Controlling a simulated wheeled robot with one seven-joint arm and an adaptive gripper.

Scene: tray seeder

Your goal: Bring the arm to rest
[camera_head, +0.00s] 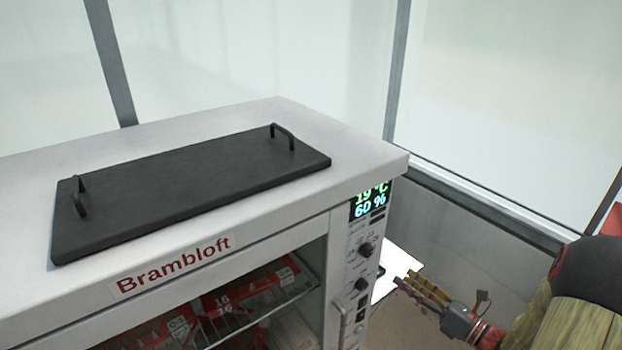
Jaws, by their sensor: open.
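My gripper (408,280) is at the lower right of the head view, small and partly seen, to the right of the white cabinet's control panel. Its fingers point up and left, and it is open with nothing visible between them. My arm comes in from the right edge. The white cabinet (350,150) labelled Brambloft fills the left and middle. I cannot tell from this one view how far the gripper is from the cabinet.
A black tray-like plate (200,195) with two handles lies on the cabinet top. Red packages (255,290) sit on a rack inside. The control panel has a lit display (370,201) and knobs. A white surface (401,258) shows behind the gripper. Pale glazed walls stand behind.

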